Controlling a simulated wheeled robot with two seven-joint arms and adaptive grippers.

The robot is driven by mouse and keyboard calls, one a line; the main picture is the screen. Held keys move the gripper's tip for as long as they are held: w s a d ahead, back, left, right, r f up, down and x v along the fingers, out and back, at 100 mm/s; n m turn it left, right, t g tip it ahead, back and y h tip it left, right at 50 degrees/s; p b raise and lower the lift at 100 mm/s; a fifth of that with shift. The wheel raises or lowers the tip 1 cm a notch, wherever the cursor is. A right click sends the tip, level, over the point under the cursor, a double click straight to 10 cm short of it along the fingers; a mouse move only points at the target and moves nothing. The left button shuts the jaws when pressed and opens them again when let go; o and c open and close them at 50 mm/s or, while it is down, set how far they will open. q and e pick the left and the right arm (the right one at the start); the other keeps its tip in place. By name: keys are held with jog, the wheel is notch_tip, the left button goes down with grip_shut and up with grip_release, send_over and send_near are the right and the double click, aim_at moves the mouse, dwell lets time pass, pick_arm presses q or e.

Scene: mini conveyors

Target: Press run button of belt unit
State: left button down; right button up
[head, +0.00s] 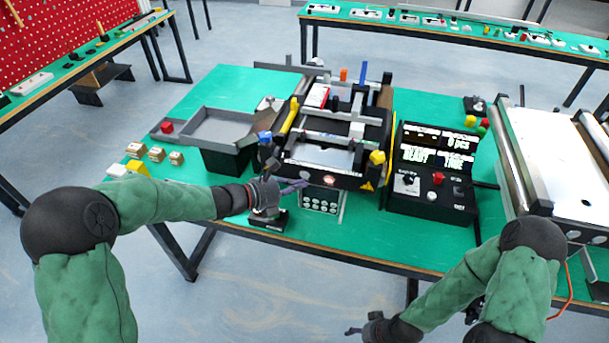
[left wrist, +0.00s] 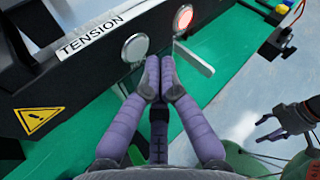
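The belt unit (head: 320,156) is a black-framed mini conveyor on the green table. In the left wrist view, its dark front panel (left wrist: 85,65) carries a pale round button (left wrist: 136,47) and a round button lit red (left wrist: 183,17). I see no run label on either. My left gripper (head: 303,185) is at the front of the unit. In the left wrist view its purple fingers (left wrist: 159,62) are together and empty, tips near the panel between the buttons; contact is unclear. My right gripper (head: 356,330) hangs low in front of the table; its fingers (left wrist: 264,128) are spread and empty.
A black control box (head: 432,205) with displays and a red knob stands right of the unit. A grey tray (head: 222,127) and small boxes (head: 156,154) are to the left. A second, wider conveyor (head: 560,150) is at the far right. A metal bracket (left wrist: 196,62) juts below the buttons.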

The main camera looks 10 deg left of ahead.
pick_arm(q)
jog(key=shift+w, duration=0.15)
jog(key=shift+w, duration=0.25)
